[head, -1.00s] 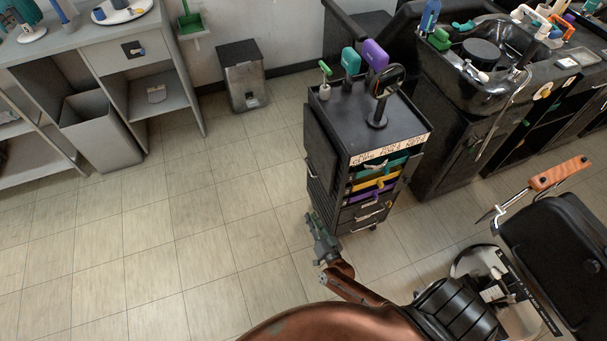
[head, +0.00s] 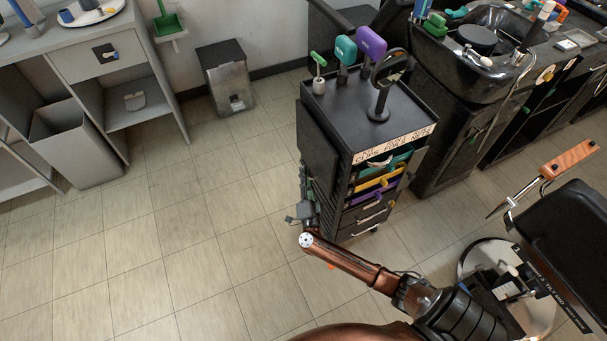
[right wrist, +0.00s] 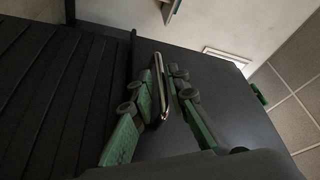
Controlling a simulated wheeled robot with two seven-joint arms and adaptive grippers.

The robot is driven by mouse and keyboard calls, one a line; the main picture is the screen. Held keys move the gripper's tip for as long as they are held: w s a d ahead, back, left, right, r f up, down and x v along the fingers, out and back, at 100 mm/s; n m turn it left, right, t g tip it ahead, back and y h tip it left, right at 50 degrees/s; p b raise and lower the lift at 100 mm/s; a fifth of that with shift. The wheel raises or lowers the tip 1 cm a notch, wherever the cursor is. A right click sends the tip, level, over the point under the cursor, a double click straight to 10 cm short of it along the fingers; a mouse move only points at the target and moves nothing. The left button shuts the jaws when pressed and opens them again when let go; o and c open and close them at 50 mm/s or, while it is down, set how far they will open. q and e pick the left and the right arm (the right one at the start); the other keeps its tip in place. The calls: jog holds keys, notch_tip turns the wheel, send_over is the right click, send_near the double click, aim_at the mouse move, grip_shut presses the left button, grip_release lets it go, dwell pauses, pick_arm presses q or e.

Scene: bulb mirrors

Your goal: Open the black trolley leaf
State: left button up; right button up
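The black trolley (head: 371,160) stands at the middle right of the head view. Its leaf, a flat black panel (head: 316,150), hangs down along the trolley's left side. My right gripper (head: 304,205) is low beside that side, partly hidden by my arm. In the right wrist view its green-padded fingers (right wrist: 162,80) are apart, with a thin metal bar handle (right wrist: 159,88) between them. The smooth black panel (right wrist: 235,105) lies behind the handle, and ribbed black slats (right wrist: 50,95) are at the left. Small gaps seem to show beside the bar. My left gripper is not in view.
A salon chair (head: 565,235) is at right, and a wash basin unit (head: 470,75) behind. A bin (head: 227,80) stands by the wall. The floor left of the trolley is clear.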

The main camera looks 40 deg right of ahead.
jog(key=shift+w+d+r, duration=0.1)
jog(key=shift+w, duration=0.05)
jog(key=shift+c, duration=0.2)
grip_shut()
dwell(0.5)
